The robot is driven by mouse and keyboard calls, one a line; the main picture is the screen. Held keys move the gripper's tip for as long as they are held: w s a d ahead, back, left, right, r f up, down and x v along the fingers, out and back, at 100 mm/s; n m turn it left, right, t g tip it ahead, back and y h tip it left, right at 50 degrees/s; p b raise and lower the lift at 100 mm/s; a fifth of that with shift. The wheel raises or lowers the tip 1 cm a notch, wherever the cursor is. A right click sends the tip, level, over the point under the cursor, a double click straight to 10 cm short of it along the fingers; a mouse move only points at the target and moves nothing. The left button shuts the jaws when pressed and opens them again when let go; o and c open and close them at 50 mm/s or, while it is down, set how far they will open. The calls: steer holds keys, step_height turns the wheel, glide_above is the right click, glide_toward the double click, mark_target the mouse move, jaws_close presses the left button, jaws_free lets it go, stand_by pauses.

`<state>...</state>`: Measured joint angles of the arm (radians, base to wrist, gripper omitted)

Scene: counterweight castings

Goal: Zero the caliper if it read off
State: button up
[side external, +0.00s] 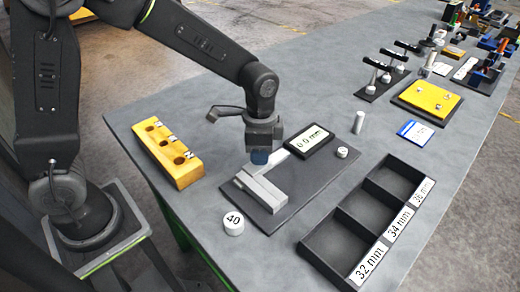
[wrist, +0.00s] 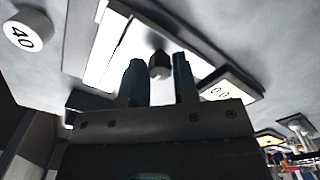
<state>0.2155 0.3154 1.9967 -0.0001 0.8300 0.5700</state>
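The caliper (side external: 262,188) lies on a dark base plate (side external: 266,222), its pale jaws together as far as I can see. Its display (side external: 309,140) reads "0.0 mm" in the side view; the wrist view shows part of the display (wrist: 218,93) with "0.0". My gripper (side external: 260,158) is down at the caliper's beam, left of the display. In the wrist view my fingers (wrist: 160,75) stand on both sides of a dark knob (wrist: 159,65) on the caliper and appear closed on it. The side view hides the knob behind my fingers.
A white round weight marked 40 (side external: 233,222) stands in front of the plate. A yellow block with holes (side external: 167,153) is at left. A black tray (side external: 337,214) labelled 32, 34 and 36 mm is at front right. A small pale button (side external: 342,152) sits right of the display.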

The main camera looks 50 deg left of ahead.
jaws_close()
steer(key=w, duration=0.6)
steer(key=shift+r, duration=0.1)
steer(key=shift+o, duration=2.1)
jaws_free()
steer(key=shift+s, duration=0.1)
